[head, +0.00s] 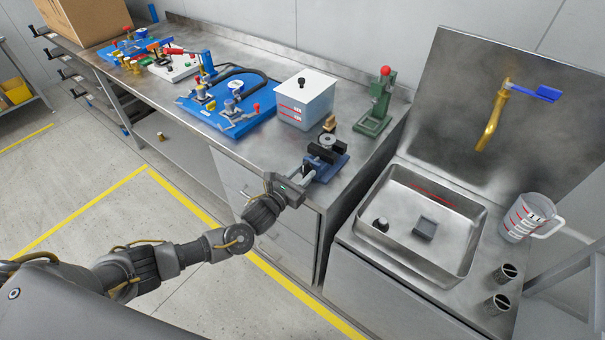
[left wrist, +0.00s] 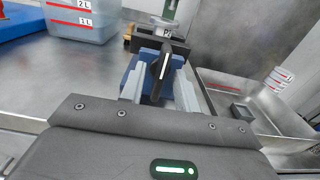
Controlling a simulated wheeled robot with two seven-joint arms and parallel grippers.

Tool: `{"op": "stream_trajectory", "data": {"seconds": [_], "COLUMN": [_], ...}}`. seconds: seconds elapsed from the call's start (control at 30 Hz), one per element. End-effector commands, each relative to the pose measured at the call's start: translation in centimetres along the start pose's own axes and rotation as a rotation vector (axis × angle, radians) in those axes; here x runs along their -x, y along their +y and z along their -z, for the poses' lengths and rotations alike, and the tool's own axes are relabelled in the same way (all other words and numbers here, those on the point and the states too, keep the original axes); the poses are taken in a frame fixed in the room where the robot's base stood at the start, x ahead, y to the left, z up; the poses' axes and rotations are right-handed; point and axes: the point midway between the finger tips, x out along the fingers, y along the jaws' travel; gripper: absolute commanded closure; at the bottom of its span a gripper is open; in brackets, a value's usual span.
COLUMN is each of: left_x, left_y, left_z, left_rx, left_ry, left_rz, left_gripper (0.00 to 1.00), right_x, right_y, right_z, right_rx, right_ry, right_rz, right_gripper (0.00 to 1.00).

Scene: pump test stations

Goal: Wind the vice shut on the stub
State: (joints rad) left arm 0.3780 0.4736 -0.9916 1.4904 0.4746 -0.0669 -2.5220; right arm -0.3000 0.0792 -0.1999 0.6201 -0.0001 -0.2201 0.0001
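The vice (head: 330,166), with a blue body and dark jaws, stands at the near right corner of the steel bench. It also shows in the left wrist view (left wrist: 148,44). A round grey metal piece, perhaps the stub (head: 327,141), sits at its jaws; its lower part is hidden. My left gripper (head: 307,172) is at the vice's near side. In the left wrist view its two pale fingers (left wrist: 160,88) stand apart, one on each side of the vice's black handle (left wrist: 162,62), with gaps visible between. My right gripper is not in view.
A blue pump board (head: 230,110) lies left. A steel sink (head: 430,262), brass tap (head: 490,120) and measuring jug (head: 527,218) are right.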

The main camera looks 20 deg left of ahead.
Motion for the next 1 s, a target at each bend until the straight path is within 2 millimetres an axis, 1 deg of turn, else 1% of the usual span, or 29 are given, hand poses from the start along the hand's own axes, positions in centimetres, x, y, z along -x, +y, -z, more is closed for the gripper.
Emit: {"op": "stream_trajectory", "data": {"seconds": [0.13, 0.23, 0.5, 0.6, 0.7, 0.83, 1.0], "left_x": [0.4, 1.6, 6.9, 8.6, 9.8, 10.6, 10.8], "left_y": [0.0, 0.0, 0.0, 0.0, 0.0, 0.0, 0.0], "left_z": [0.0, 0.1, 0.3, 0.2, 0.2, 0.1, 0.0], "left_rx": [0.001, 0.001, 0.001, 0.001, 0.001, 0.000, 0.000], "left_ry": [-0.001, -0.001, 0.001, 0.001, 0.001, 0.000, 0.000], "left_rz": [0.000, 0.001, 0.001, 0.000, 0.000, 0.000, -0.001], "left_gripper": [0.68, 0.68, 0.68, 0.68, 0.68, 0.68, 0.68], "right_x": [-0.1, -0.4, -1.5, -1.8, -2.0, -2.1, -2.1], "right_y": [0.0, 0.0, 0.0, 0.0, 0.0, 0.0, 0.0], "right_z": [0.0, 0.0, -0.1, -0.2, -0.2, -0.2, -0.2], "right_rx": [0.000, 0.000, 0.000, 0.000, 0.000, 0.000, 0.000], "right_ry": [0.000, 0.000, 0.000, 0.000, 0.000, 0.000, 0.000], "right_rz": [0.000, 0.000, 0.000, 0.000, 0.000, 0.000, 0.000], "right_gripper": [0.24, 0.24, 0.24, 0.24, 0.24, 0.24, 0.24]}}
